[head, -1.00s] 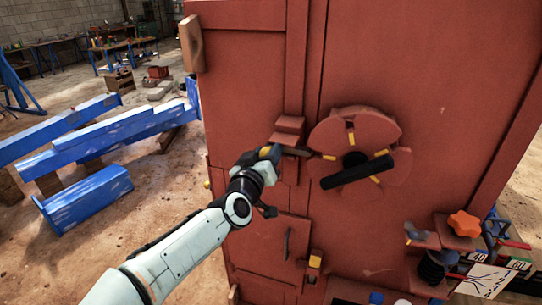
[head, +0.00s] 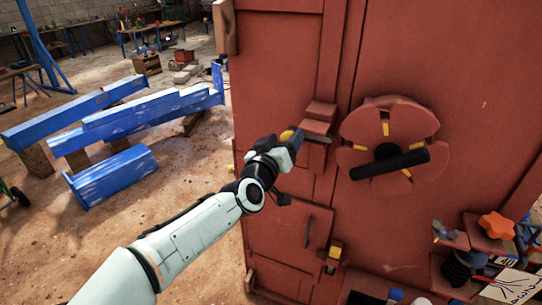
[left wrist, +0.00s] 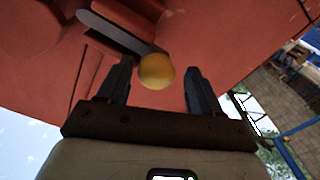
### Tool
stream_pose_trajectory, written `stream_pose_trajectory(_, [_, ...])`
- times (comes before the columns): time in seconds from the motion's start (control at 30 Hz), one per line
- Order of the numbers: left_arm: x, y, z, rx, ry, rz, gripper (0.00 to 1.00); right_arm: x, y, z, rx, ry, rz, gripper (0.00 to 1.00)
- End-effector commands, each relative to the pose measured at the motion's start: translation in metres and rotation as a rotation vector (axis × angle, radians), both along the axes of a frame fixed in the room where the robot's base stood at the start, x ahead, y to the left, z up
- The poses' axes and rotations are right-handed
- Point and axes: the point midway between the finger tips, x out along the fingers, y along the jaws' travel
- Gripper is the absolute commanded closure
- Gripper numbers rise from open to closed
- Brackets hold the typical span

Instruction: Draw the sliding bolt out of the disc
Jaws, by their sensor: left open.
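The sliding bolt is a grey bar (head: 326,138) with a yellow round knob (head: 287,135), lying under a red block on the door. The disc (head: 415,125) is red, with yellow marks and a dark bar handle across it. The bolt's right end seems to stop just short of the disc's left edge; the gap is too small to be sure. My left gripper (head: 287,148) is at the knob. In the left wrist view the bar (left wrist: 112,32) runs to the yellow knob (left wrist: 157,70), which shows between the open, spread fingers (left wrist: 158,88).
The red crusher door (head: 285,60) fills the middle and right. A smaller latch with a yellow part (head: 334,252) is below. An orange star knob (head: 497,225) is at the lower right. Blue beams (head: 110,178) lie on the floor at left.

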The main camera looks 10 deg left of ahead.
Motion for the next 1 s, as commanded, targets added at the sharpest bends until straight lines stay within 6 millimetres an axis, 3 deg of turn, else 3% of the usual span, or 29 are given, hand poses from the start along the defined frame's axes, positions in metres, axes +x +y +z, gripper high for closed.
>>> stream_pose_trajectory(0.3, [-0.066,0.023,0.000,-0.001,-0.001,0.002,0.35,-0.002,0.000,-0.007,0.000,0.003,0.000,0.25])
stream_pose_trajectory(0.5, [-0.099,0.034,0.001,-0.003,-0.001,0.003,0.35,-0.002,0.000,-0.007,0.000,0.002,0.000,0.25])
stream_pose_trajectory(0.7, [-0.113,0.039,-0.001,0.000,0.000,0.003,0.35,-0.002,0.000,-0.006,0.000,0.002,0.000,0.25])
stream_pose_trajectory(1.0, [-0.113,0.039,-0.001,0.000,0.000,0.003,0.35,-0.002,0.000,-0.007,0.000,0.002,0.000,0.25])
